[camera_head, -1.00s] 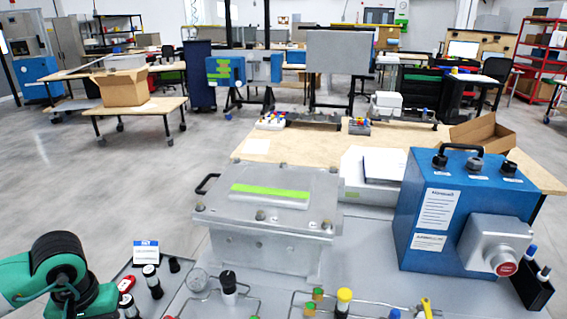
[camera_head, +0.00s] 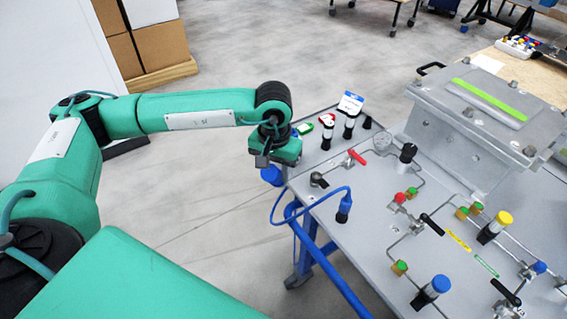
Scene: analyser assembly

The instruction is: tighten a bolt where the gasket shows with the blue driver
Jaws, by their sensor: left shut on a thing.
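The grey metal box (camera_head: 440,128) stands at the right, its lid carrying a bright green strip (camera_head: 489,98). Bolt heads sit around the lid's edge, such as the near bolt (camera_head: 467,112) and the near-right bolt (camera_head: 529,151). Whether a gasket shows at any of them is too small to tell. My left gripper (camera_head: 268,161) points down beside the bench's left edge, well left of the box. It is shut on a blue thing, apparently the blue driver (camera_head: 271,176), which shows below the fingers and is mostly hidden. My right gripper is not in view.
The grey bench top (camera_head: 330,227) holds pipes, a yellow-capped cylinder (camera_head: 496,227), a blue-capped cylinder (camera_head: 431,291) and a red-handled valve (camera_head: 356,158). Black-and-white cylinders (camera_head: 349,128) stand near the left edge. A blue cable (camera_head: 278,205) loops over that edge. Open floor lies left.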

